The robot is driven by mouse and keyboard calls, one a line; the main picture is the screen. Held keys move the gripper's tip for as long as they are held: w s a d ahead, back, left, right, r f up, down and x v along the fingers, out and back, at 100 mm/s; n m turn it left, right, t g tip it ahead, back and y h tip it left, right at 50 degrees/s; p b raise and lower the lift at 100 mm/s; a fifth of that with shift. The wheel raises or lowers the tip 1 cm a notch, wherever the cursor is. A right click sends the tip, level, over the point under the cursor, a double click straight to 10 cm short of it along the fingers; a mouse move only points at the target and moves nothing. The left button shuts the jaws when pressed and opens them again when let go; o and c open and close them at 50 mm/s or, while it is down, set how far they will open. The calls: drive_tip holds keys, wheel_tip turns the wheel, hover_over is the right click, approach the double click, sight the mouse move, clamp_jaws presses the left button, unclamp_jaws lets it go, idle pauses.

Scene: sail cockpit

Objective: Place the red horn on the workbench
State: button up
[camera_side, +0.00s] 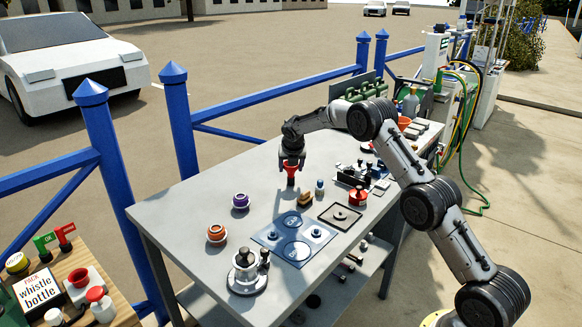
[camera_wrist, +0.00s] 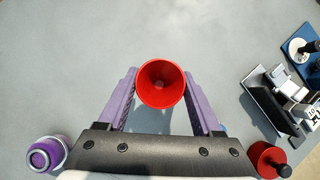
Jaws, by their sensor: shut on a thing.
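The red horn (camera_wrist: 160,84) is a red cone, its wide open mouth facing the wrist camera, between the two purple-grey fingers of my gripper (camera_wrist: 161,95). In the side view my gripper (camera_side: 291,162) points down over the workbench and is shut on the red horn (camera_side: 291,172). The horn hangs below the fingers with its narrow end down, at or just above the top; I cannot tell whether it touches. The workbench (camera_side: 190,205) is a light grey table, and its bare grey top (camera_wrist: 70,50) fills most of the wrist view.
A blue board (camera_side: 270,236) lies toward the front. A blue fence (camera_side: 185,130) runs behind. The bench's left part is clear.

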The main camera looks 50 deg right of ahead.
drive_tip(key=o, duration=1.5)
drive_tip(key=shift+s+a+r, duration=0.15)
drive_tip(key=shift+r, duration=0.3)
drive_tip(key=s+a+r+m+y, duration=0.1)
drive_tip(key=s+a+r+m, duration=0.3)
drive_tip(key=s+a+r, duration=0.4)
drive_tip(key=s+a+r+m, duration=0.35)
drive_tip(key=s+r, duration=0.25)
drive_tip(key=r, duration=0.4)
drive_tip(key=s+a+r+m+y, duration=0.1)
drive_tip(key=s+a+r+m, duration=0.15)
drive_tip(key=s, duration=0.35)
drive_tip(key=s+a+r+m, duration=0.1)
drive_tip(key=s+a+m, duration=0.25)
drive_tip(key=s, duration=0.25)
drive_tip(key=s+a+f+m+y, duration=0.1)
drive_tip(key=s+a+m, duration=0.3)
drive_tip(key=s, duration=0.6)
drive_tip(key=s+a+f+m+t+y, duration=0.1)
drive_tip(key=s+a+f+m, duration=0.2)
drive_tip(key=s+m, duration=0.6)
drive_tip(key=shift+s+a+f+y, duration=0.35)
drive_tip(key=shift+s+f, duration=0.45)
drive_tip(key=shift+s, duration=0.4)
